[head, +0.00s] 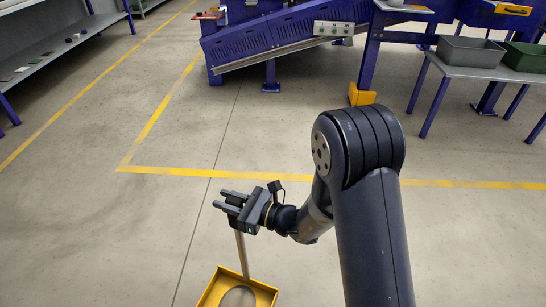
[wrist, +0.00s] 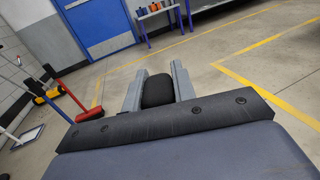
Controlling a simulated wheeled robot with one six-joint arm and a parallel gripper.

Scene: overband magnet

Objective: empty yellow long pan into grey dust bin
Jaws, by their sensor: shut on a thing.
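The yellow long pan (head: 263,289) hangs low in front of me in the head view, below my gripper (head: 228,205), cut off by the lower edge. Its thin upright handle (head: 242,255) runs up to my gripper. A greyish round patch shows inside the pan; what it is made of I cannot tell. In the wrist view my gripper (wrist: 157,86) is shut on the black grip (wrist: 157,92) of the handle, one finger on each side. A grey bin (head: 470,51) stands on a small table at the upper right, well away from the pan.
A green bin (head: 526,57) stands next to the grey bin on the table (head: 478,71). A blue conveyor frame (head: 270,40) is at the back, a shelf (head: 60,45) at left. The marked floor between is clear. A red broom (wrist: 89,113) and blue door (wrist: 97,25) show in the wrist view.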

